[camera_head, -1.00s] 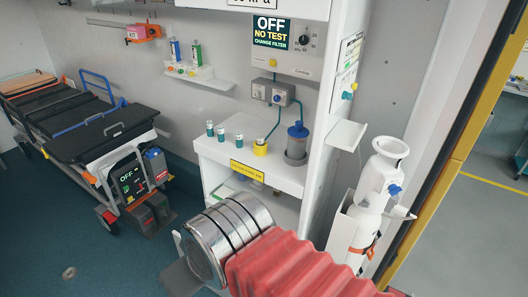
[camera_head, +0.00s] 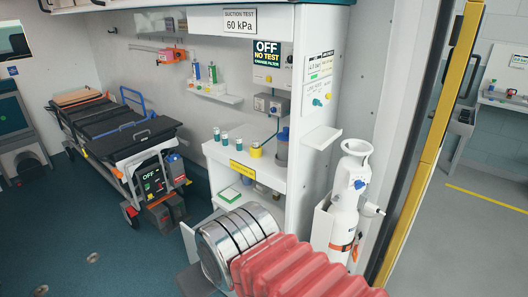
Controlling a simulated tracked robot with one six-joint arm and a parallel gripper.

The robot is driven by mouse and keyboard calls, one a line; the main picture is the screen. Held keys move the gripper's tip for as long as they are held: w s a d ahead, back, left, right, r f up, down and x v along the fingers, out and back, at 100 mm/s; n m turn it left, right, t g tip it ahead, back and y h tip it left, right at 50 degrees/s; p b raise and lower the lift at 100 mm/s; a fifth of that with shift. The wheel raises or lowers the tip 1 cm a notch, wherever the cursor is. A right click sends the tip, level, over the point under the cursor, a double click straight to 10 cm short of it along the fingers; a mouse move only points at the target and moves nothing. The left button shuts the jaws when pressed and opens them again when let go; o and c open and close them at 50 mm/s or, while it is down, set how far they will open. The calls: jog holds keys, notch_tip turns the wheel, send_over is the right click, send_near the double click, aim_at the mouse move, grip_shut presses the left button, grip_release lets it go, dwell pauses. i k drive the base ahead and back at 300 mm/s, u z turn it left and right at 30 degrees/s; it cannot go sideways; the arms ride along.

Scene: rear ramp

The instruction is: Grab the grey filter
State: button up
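No thing clearly reads as the grey filter. Several small pale cylinders with teal tops (camera_head: 224,139) stand in a row on the white counter (camera_head: 268,172), and a yellow cup (camera_head: 256,151) stands at the row's right end. A grey-blue canister (camera_head: 281,150) stands at the counter's right. My arm's metal wrist and red bellows fill the lower middle, in front of and below the counter. A grey part of my gripper (camera_head: 190,279) shows at the wrist's left end. Its fingertips are not clear, and no held thing shows.
A stretcher (camera_head: 122,135) stands at left, with dark cases below it. A white cylinder (camera_head: 346,205) stands right of the counter. A yellow-edged door frame (camera_head: 432,130) is at right. An "OFF NO TEST" panel (camera_head: 267,54) is above the counter. Blue floor (camera_head: 65,230) is clear at lower left.

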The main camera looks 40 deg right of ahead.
aim_at(255, 141)
jog(key=k, duration=0.45)
jog(key=u, duration=0.5)
jog(key=i, duration=1.35)
jog(key=u, duration=1.4)
jog(key=k, duration=0.1)
jog(key=z, duration=2.65)
